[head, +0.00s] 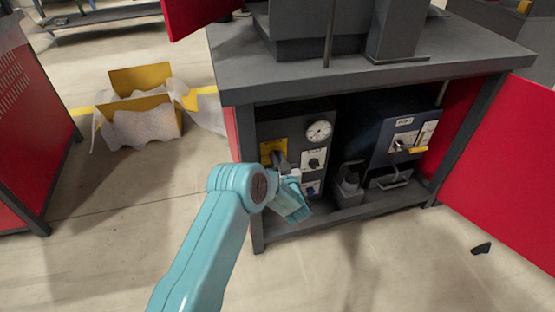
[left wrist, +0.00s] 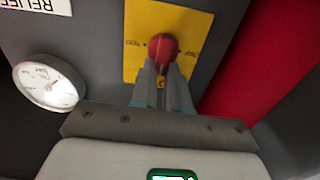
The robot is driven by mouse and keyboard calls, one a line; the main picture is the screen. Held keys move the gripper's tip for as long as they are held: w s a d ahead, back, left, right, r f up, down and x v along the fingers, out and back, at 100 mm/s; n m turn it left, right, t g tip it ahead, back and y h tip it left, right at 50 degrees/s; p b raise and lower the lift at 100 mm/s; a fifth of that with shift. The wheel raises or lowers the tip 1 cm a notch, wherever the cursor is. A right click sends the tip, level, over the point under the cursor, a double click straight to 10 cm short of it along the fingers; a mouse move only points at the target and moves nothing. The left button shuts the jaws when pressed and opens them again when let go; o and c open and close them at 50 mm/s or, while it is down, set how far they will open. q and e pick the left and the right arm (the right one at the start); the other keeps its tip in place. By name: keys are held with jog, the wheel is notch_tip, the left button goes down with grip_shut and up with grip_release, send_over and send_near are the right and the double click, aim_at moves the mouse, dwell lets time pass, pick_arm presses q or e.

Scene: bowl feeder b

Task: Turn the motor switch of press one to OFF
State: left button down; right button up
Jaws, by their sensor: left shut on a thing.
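A red knob (left wrist: 163,44) sits on a yellow plate (left wrist: 140,20) on a dark grey panel in the left wrist view. The plate's print is too small to read, so I cannot tell its setting. In the head view the yellow plate (head: 268,148) is at the panel's upper left, and my gripper hides the knob. My left gripper (head: 281,162) reaches into the open cabinet at that plate. In the left wrist view its two fingers (left wrist: 163,72) are closed on the red knob from both sides. My right gripper is not in view.
A round gauge (head: 319,131) and white-plated controls (head: 313,160) are right of the yellow plate. A blue box (head: 391,120) with a switch stands further right. The grey bench top (head: 450,62) overhangs the cabinet. A red door (head: 510,165) stands open at right.

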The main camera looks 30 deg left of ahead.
pick_arm(q)
jog(key=shift+f, duration=0.1)
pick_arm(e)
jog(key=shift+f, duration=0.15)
pick_arm(q)
jog(key=shift+s+a+f+n+b, duration=0.25)
jog(key=shift+n+b, duration=0.6)
jog(key=shift+n, duration=2.1)
jog(key=shift+s+a+f+n+b, duration=0.15)
jog(key=shift+f+n+b, duration=0.5)
jog(key=shift+n, duration=2.35)
jog(key=shift+s+a+f+n+b, duration=0.1)
jog(key=shift+s+n+b, duration=0.2)
jog(key=shift+n+b, duration=1.75)
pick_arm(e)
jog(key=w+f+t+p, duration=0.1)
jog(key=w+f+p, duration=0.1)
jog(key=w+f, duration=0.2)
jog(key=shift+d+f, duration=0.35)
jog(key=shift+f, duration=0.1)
pick_arm(q)
jog(key=shift+n, duration=1)
jog(key=c, duration=1.1)
grip_release()
jog(key=shift+r, duration=0.1)
